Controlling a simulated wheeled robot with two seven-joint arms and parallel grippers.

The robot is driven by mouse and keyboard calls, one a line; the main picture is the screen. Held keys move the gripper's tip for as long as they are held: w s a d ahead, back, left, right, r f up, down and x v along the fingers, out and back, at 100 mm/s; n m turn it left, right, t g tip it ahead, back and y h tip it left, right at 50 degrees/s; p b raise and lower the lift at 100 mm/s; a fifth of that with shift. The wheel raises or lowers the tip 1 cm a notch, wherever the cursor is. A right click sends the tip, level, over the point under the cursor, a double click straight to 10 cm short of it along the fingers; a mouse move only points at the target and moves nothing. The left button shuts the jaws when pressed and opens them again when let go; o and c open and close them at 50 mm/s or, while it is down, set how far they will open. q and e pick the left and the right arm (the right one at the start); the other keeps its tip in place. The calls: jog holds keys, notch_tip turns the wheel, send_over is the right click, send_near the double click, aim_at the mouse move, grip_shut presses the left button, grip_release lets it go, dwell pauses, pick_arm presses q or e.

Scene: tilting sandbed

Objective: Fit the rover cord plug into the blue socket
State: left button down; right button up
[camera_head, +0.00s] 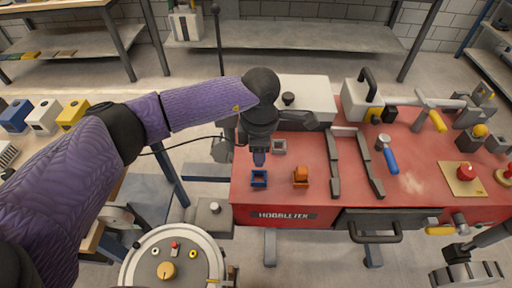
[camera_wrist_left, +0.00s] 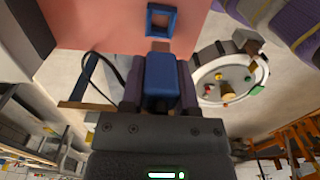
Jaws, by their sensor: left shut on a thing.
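My left gripper (camera_head: 259,150) points down over the red bench top and is shut on the blue rover cord plug (camera_head: 259,159). In the left wrist view the plug (camera_wrist_left: 160,82) sits between the two fingers, with a brownish tip facing the bench. The blue socket (camera_head: 259,179), a small square open frame, is on the bench near its front edge, just in front of the plug. It also shows in the left wrist view (camera_wrist_left: 150,22), beyond the plug tip. The plug appears apart from the socket. My right gripper cannot be made out.
A grey socket (camera_head: 279,146) lies behind and right of the blue one. An orange block (camera_head: 300,174) sits to its right. Dark rails (camera_head: 335,165) stand farther right. A black cord (camera_wrist_left: 98,72) loops beside the gripper. A round panel (camera_head: 172,262) stands in front, left.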

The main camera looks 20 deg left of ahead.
pick_arm(q)
notch_tip(320, 180, down, 4)
jog(key=b, duration=0.3)
jog(key=shift+f+b, duration=0.25)
jog(key=shift+b, duration=0.1)
dwell(0.5)
jog(key=shift+f+b, duration=0.95)
jog(key=shift+f, duration=0.25)
grip_release()
dwell(0.5)
